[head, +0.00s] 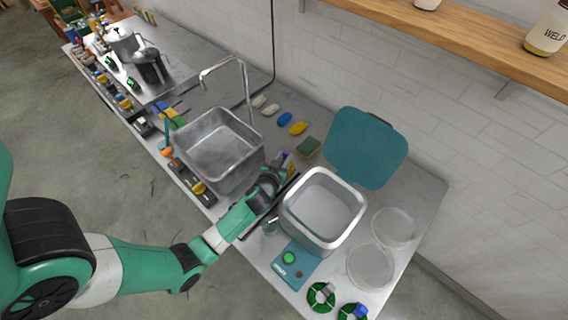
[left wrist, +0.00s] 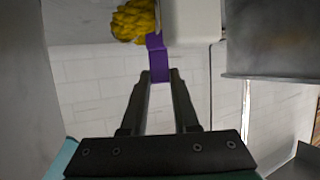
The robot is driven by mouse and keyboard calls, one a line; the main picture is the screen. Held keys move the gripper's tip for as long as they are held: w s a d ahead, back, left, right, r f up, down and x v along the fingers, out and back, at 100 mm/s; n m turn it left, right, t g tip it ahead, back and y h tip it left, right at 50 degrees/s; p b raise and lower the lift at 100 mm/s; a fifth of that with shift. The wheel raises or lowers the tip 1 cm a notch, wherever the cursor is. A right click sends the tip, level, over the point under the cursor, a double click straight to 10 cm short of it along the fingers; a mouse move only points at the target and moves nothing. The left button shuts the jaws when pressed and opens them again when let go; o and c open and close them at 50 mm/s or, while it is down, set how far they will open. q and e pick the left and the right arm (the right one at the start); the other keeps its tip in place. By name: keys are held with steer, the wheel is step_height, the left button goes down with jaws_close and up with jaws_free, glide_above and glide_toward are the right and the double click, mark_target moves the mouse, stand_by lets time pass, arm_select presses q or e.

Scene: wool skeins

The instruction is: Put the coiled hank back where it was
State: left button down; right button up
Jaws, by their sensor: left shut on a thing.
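My left gripper (head: 281,172) is between the metal sink and the square metal bin in the head view. In the left wrist view its fingers (left wrist: 160,84) are shut on a purple strip (left wrist: 157,58). The strip reaches up to a coiled yellow hank (left wrist: 134,20), and the two seem joined. In the head view a bit of purple (head: 286,156) and a bit of yellow (head: 292,171) show beside the gripper, partly hidden by it. My right gripper is out of view.
The metal bin (head: 290,214) and the sink (head: 181,137) flank the gripper. A teal lid (head: 366,147) leans on the wall. Blue (head: 285,119), yellow (head: 299,128) and pale skeins (head: 271,109) lie in a row behind, near a green block (head: 308,147). Clear dishes (head: 370,266) stand right.

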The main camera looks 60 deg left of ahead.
arm_select(q)
step_height(320, 180, down, 3)
steer(key=shift+r+b, duration=0.1)
steer(key=shift+b, duration=0.35)
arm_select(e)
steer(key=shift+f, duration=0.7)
arm_select(q)
steer(key=c, duration=0.7)
jaws_free()
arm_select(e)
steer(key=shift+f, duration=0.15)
